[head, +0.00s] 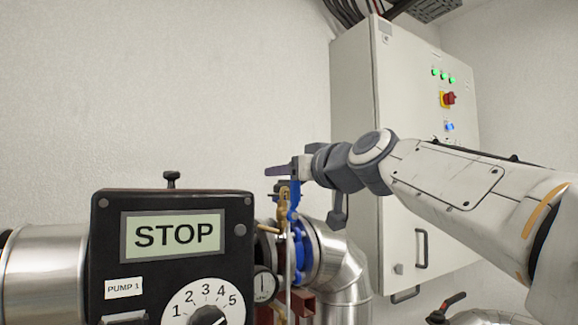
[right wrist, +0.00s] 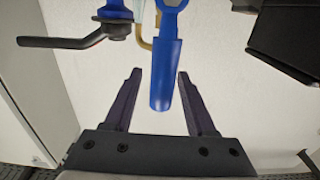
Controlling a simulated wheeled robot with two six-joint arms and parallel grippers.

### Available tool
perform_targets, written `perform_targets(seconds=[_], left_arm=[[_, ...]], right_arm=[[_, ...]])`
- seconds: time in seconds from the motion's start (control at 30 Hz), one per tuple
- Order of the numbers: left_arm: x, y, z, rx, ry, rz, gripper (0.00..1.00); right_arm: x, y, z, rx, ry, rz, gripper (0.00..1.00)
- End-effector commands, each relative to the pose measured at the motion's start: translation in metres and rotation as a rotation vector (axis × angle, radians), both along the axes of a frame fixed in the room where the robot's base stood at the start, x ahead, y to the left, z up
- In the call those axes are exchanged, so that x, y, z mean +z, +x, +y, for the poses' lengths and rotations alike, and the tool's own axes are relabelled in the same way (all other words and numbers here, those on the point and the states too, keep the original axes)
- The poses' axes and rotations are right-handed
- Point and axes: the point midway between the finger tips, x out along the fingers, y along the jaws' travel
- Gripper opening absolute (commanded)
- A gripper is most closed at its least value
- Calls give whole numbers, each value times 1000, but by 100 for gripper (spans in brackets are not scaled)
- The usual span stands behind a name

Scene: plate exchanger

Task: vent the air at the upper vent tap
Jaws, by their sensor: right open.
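The upper vent tap (head: 284,212) is a brass fitting with a blue lever, beside the blue flange at the picture's centre in the head view. In the right wrist view its flat blue lever (right wrist: 166,75) reaches down from the top edge, its rounded end between the fingers. My right gripper (head: 280,170) comes in from the right at the tap's top. In the right wrist view the gripper (right wrist: 159,75) is open, one finger on each side of the lever, with gaps visible on both sides. My left gripper is not in view.
A black pump box (head: 172,258) reading STOP stands left of the tap. A grey control cabinet (head: 352,110) stands behind my right arm. A steel pipe elbow (head: 340,260) is below.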

Motion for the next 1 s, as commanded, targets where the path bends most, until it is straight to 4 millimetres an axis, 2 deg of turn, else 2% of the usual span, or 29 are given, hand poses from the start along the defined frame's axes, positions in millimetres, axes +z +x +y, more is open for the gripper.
perform_targets(seconds=[0.2, 0.23, 0.37, 0.4, 1.0], left_arm=[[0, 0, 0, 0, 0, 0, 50], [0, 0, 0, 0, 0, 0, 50], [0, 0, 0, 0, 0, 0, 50], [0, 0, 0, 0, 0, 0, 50], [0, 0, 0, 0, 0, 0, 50]], right_arm=[[0, 0, 0, 0, 0, 0, 56], [0, 0, 0, 0, 0, 0, 52], [0, 0, 0, 0, 0, 0, 3], [0, 0, 0, 0, 0, 0, 0], [0, 0, 0, 1, -1, 1, 0]])
